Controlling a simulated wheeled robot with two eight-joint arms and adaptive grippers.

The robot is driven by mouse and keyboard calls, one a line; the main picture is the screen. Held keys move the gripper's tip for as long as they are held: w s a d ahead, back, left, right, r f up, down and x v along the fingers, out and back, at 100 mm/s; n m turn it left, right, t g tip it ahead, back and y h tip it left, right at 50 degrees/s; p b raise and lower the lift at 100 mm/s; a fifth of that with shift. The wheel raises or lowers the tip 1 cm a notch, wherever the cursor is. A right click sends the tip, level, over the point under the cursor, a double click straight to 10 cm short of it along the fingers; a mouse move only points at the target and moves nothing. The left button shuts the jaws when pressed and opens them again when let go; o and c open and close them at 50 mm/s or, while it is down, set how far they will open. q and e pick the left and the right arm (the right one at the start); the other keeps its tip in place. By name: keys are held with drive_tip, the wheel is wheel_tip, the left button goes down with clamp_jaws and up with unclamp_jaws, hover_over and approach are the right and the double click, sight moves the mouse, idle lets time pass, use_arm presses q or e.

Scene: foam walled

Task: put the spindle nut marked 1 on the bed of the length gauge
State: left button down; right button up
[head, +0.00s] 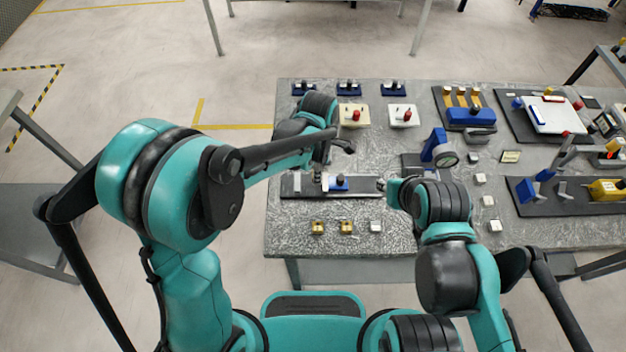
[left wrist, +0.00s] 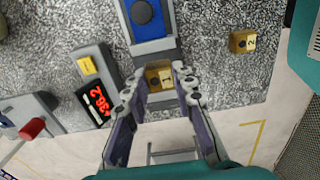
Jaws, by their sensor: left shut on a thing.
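The length gauge (head: 360,194) lies on the near left part of the table, a dark long bed with a blue block (head: 338,183) on it. The blue block also shows at the top of the left wrist view (left wrist: 146,18). My left gripper (head: 320,170) is over the left part of the gauge. In the left wrist view its fingers (left wrist: 160,88) are shut on the brass spindle nut marked 1 (left wrist: 160,75), at the end of the grey bed. Whether the nut touches the bed is unclear. My right gripper (head: 382,186) is by the gauge's right end, its jaws too small to judge.
A nut marked 2 (left wrist: 243,41) lies beside the gauge. Brass nuts (head: 347,227) and a silver piece (head: 376,226) sit near the front edge. A red digital display (left wrist: 97,103) stands beside the gauge. A dial stand (head: 440,152) and several fixtures fill the right.

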sight(312, 185)
use_arm(q)
drive_tip(key=shift+w+a+f, duration=0.3)
drive_tip(key=shift+a+f, duration=0.15)
drive_tip(key=shift+a, duration=0.15)
wheel_tip(312, 185, down, 4)
drive_tip(key=shift+f+b, duration=0.1)
drive_tip(key=shift+b, duration=0.7)
drive_tip(key=c, duration=1.3)
unclamp_jaws()
drive_tip(key=shift+o, duration=0.2)
